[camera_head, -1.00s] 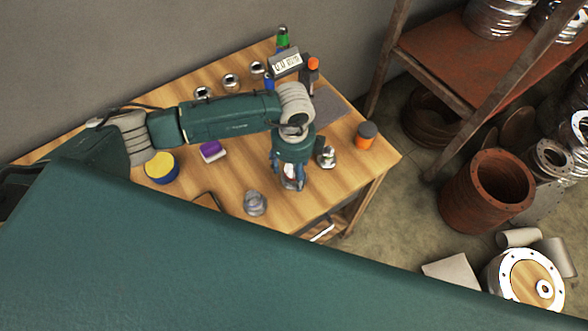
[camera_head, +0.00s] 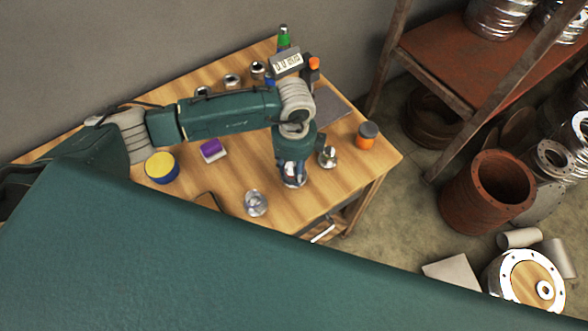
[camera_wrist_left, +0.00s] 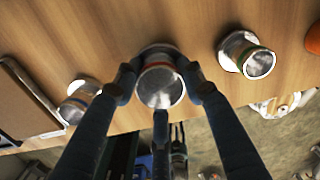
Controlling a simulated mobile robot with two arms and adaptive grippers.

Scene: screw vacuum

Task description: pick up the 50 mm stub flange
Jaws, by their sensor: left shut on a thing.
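My left gripper (camera_head: 293,176) points down over the front right part of the wooden table. Its fingers are shut on a shiny metal stub flange (camera_wrist_left: 160,84), gripped around its tube in the left wrist view. In the head view the fingers partly hide the flange, and its base (camera_head: 293,184) shows below them, at or close to the tabletop. I cannot read its size. A similar metal flange with a coloured band (camera_wrist_left: 246,56) stands apart beside it, and it also shows in the head view (camera_head: 328,157).
Another metal fitting (camera_head: 256,203) stands near the front edge. An orange-and-grey jar (camera_head: 366,135) is to the right, a yellow-and-blue round tin (camera_head: 161,167) and purple-and-white block (camera_head: 212,150) to the left. Several small fittings and bottles stand at the back.

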